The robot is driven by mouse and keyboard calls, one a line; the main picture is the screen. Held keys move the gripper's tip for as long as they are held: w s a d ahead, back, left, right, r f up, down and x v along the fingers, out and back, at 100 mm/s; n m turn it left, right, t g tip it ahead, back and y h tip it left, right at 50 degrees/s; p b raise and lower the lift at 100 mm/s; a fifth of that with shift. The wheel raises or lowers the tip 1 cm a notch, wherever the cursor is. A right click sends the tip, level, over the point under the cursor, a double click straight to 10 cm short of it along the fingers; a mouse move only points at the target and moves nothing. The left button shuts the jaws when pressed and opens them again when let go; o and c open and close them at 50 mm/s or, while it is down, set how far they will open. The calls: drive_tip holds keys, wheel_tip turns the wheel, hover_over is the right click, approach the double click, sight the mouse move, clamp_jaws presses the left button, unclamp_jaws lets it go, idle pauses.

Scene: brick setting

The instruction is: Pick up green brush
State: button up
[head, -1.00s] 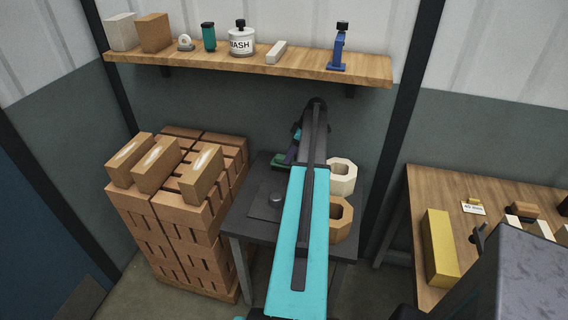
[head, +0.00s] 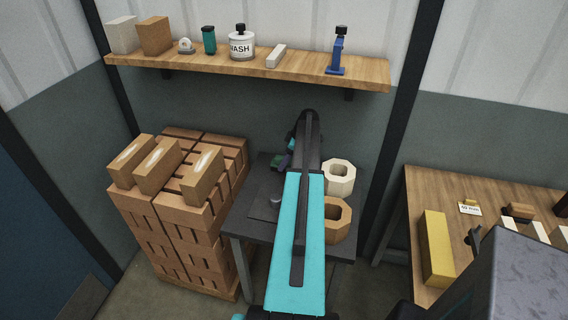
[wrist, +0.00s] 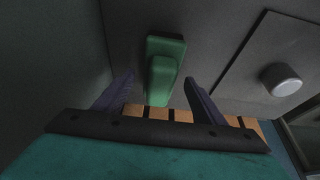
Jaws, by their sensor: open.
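The green brush (wrist: 162,70) lies on the dark grey table (head: 247,228), near its back. In the wrist view it shows between the two dark purple fingers of my gripper (wrist: 158,90), which are open and stand apart on either side of it. Neither finger visibly touches it. In the head view the green brush (head: 278,160) is partly hidden by my gripper (head: 287,158) and arm. I cannot tell the exact height of the fingers above the table.
A dark plate with a round grey knob (wrist: 281,79) lies beside the brush. A cream ring block (head: 340,190) and a tan ring block (head: 345,234) stand right of my arm. A brick stack (head: 190,235) is left of the table. A loaded wooden shelf (head: 210,69) hangs above.

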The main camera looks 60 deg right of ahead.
drive_tip(key=shift+w+a+f, duration=0.1)
drive_tip(key=shift+w+f, duration=0.1)
drive_tip(key=shift+f, duration=0.4)
drive_tip(key=shift+c, duration=0.3)
drive_tip(key=c, duration=1.2)
drive_tip(key=shift+r, duration=0.2)
drive_tip(key=shift+r+b, duration=1.6)
drive_tip(key=shift+r, duration=3.25)
